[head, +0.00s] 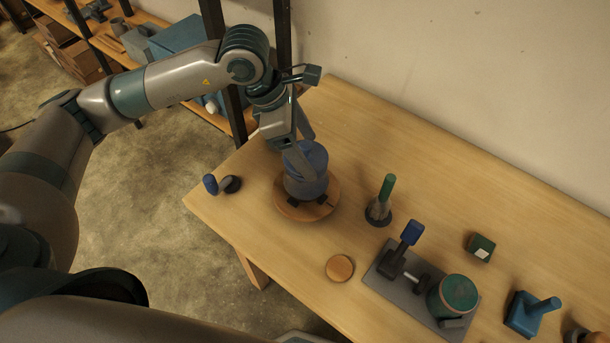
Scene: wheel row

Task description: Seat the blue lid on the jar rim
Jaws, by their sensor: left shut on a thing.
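My left gripper (301,143) reaches down from above and is shut on the blue lid (309,158). The lid is at the top of the grey-blue jar (304,187), which stands upright on a round wooden base (290,208). The lid looks roughly over the jar rim. The rim is hidden, so I cannot tell whether the lid rests on it or is slightly apart. My right gripper is not in view.
A blue-and-black item (211,184) lies left of the base. A green-handled tool (386,190), a wooden disc (339,268) and a grey plate (388,282) with a clamp and a green-topped cylinder (457,294) lie to the right. The table's back is clear.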

